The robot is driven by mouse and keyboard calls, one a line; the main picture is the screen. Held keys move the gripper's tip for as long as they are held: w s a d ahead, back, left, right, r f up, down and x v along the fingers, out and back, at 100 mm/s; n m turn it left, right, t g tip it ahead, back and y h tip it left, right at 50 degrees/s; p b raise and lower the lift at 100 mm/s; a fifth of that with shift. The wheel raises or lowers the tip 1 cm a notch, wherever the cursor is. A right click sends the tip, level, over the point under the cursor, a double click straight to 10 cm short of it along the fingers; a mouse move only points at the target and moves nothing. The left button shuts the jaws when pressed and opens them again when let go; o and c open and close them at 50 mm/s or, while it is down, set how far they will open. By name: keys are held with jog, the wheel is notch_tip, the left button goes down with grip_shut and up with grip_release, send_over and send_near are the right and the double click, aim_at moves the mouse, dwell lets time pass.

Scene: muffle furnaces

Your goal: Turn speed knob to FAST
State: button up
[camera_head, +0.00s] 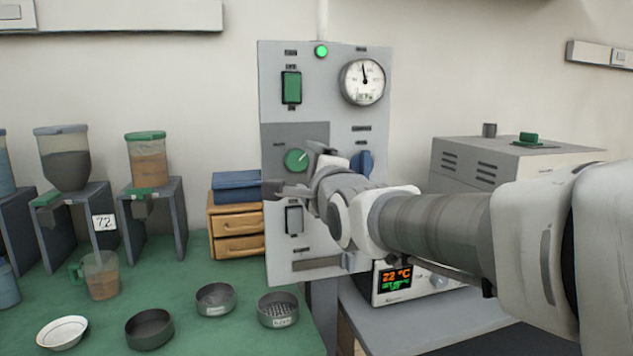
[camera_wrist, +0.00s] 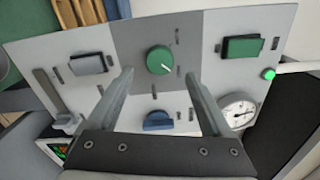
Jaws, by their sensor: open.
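The green round knob (camera_head: 296,160) with a white pointer mark sits on a dark grey patch of the control panel (camera_head: 325,65). It also shows in the wrist view (camera_wrist: 160,60), centred ahead of my gripper (camera_wrist: 162,80), with a finger on each side of the line of sight. A blue knob (camera_head: 362,163) sits to its right, and in the wrist view it lies between the fingers, nearer the palm (camera_wrist: 158,121). My gripper (camera_head: 290,172) is open and empty in front of the panel. The labels are too small to read, so I cannot tell which knob is speed.
The panel also bears a green rocker switch (camera_head: 291,87), a grey switch (camera_head: 294,219), a dial gauge (camera_head: 362,81) and a lit green lamp (camera_head: 321,51). A furnace display (camera_head: 397,275) reads 22 °C below right. Wooden drawers (camera_head: 236,225) stand close at left.

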jog(key=p+v, duration=0.1)
jog(key=v, duration=1.1)
jog(key=shift+p, duration=0.3)
jog(key=shift+d, duration=0.1)
jog(key=s+d+f+n+g+h, duration=0.3)
jog(key=s+d+f+n+g, duration=0.3)
jog(key=s+f+n, duration=0.3)
jog(key=s+d+f+n+g+h, duration=0.2)
jog(key=s+d+f+n+g, duration=0.3)
jog(key=s+f+n, duration=0.45)
notch_tip(320, 180, up, 22)
jog(key=w+m+p, duration=0.1)
jog(key=p, duration=2.3)
jog(key=shift+w+d+g, duration=0.25)
jog(key=shift+w+g, duration=0.1)
jog(key=shift+g, duration=0.05)
